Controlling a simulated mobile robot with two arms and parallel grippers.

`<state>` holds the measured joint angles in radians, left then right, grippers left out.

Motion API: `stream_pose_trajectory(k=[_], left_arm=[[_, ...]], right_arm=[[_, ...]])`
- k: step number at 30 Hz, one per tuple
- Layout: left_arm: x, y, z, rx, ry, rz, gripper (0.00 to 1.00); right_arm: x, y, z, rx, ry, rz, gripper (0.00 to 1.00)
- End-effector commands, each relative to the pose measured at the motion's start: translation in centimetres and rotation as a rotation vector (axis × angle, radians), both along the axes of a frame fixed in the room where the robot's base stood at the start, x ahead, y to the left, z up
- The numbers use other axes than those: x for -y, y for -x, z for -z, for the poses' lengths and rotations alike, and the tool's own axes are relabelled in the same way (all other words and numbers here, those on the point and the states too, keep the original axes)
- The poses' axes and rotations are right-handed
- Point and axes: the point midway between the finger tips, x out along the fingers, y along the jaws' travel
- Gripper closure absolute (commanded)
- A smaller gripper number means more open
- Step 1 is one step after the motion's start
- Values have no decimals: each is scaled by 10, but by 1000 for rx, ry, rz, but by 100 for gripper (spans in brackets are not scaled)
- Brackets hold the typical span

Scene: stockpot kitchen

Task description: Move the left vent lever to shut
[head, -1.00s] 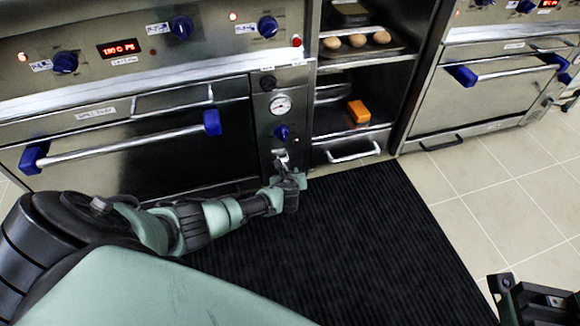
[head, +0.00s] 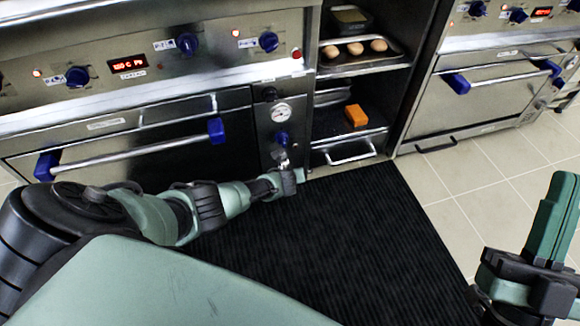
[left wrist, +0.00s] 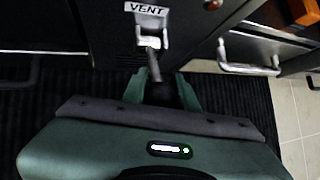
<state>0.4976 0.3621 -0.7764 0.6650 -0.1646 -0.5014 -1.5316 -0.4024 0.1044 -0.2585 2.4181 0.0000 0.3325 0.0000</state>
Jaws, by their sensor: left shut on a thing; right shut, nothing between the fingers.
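The left vent lever (left wrist: 153,66) is a thin metal bar on the dark panel, below the white VENT label (left wrist: 146,9) in the left wrist view. In the head view the lever (head: 283,158) shows small below a blue knob and a gauge. My left gripper (left wrist: 161,90) is shut on the lever's lower end, with a green finger on each side. It also shows in the head view (head: 287,178); its fingers hide the lever's tip. My right gripper (head: 562,187) is shut and empty at the lower right, away from the ovens.
The left oven's bar handle (head: 135,152) is left of the lever. A drawer handle (head: 350,152) sticks out to its right, below a shelf with an orange block (head: 356,115). A black mat (head: 350,230) covers the floor.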

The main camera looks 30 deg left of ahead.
Motion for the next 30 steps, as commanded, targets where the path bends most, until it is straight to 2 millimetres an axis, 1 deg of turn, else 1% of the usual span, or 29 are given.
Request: stream_pose_trajectory(k=[5,15,16,18,30], left_arm=[[0,0,0,-5,5,0,100],[0,0,-1,-3,6,0,100],[0,0,-1,-4,5,-1,69],[0,-1,-1,-3,6,0,50],[0,0,-2,-3,4,-1,50]], right_arm=[[-1,-5,5,-38,12,2,100],[-1,-6,6,-42,12,2,100],[-1,-6,6,-42,13,3,100],[-1,-6,6,-41,13,3,100],[-1,-7,5,-48,14,3,100]])
